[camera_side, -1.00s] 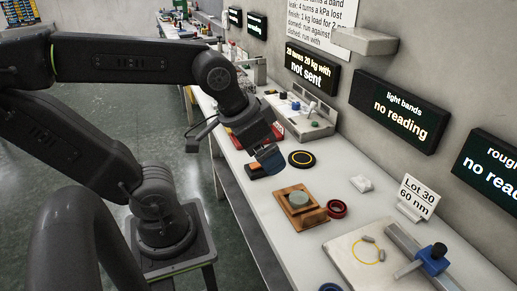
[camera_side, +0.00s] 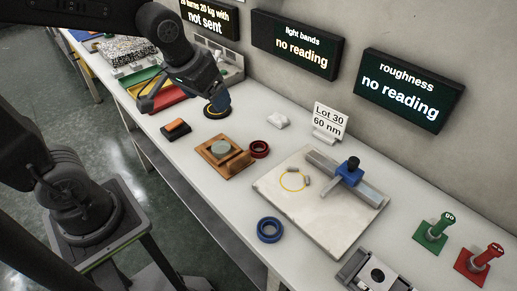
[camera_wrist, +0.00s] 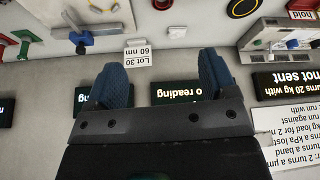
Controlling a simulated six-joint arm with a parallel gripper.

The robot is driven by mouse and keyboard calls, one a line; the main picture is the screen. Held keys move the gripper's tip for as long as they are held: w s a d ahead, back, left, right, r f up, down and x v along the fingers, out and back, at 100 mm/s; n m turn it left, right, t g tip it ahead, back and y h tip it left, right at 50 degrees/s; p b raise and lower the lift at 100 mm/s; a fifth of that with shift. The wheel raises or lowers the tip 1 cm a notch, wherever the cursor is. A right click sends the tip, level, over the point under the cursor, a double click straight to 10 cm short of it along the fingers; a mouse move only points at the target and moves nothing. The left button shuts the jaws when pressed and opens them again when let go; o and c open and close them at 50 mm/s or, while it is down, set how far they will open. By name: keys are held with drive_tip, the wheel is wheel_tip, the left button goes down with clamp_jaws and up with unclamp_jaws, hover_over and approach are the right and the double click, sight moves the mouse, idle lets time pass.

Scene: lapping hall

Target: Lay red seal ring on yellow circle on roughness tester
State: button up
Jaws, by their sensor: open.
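The red seal ring (camera_side: 259,149) lies flat on the bench, against or very near the right side of a wooden block; it also shows at the top edge of the wrist view (camera_wrist: 162,4). The roughness tester (camera_side: 330,230) is a pale slab to its right with a rail and a blue clamp. A thin yellow circle (camera_side: 282,184) is marked on the slab, with small grey pieces at its edge. My gripper (camera_wrist: 163,75) is open, with nothing between its blue fingers. In the side view my gripper (camera_side: 218,100) is left of the ring, above a black disc.
The wooden block (camera_side: 240,160) bears a grey-green disc. A blue ring (camera_side: 270,230) lies in front of the tester. A Lot 30 sign (camera_side: 328,122) and a white lump (camera_side: 278,121) stand behind. Green (camera_side: 433,235) and red (camera_side: 478,263) gauges are at right.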

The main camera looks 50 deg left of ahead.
drive_tip(key=w+f+n+g, duration=0.1)
drive_tip(key=w+f+n, duration=0.1)
drive_tip(key=w+f, duration=0.55)
approach(259, 145)
drive_tip(key=f, duration=0.2)
drive_tip(key=shift+w+d+f+n+y, duration=0.15)
drive_tip(key=shift+d+f+n+y, duration=0.15)
drive_tip(key=shift+d+f, duration=0.1)
drive_tip(key=shift+d+x, duration=0.15)
drive_tip(key=shift+x, duration=1.1)
drive_tip(key=shift+d+x, duration=0.15)
drive_tip(key=shift+x, duration=1.1)
drive_tip(key=c, duration=0.8)
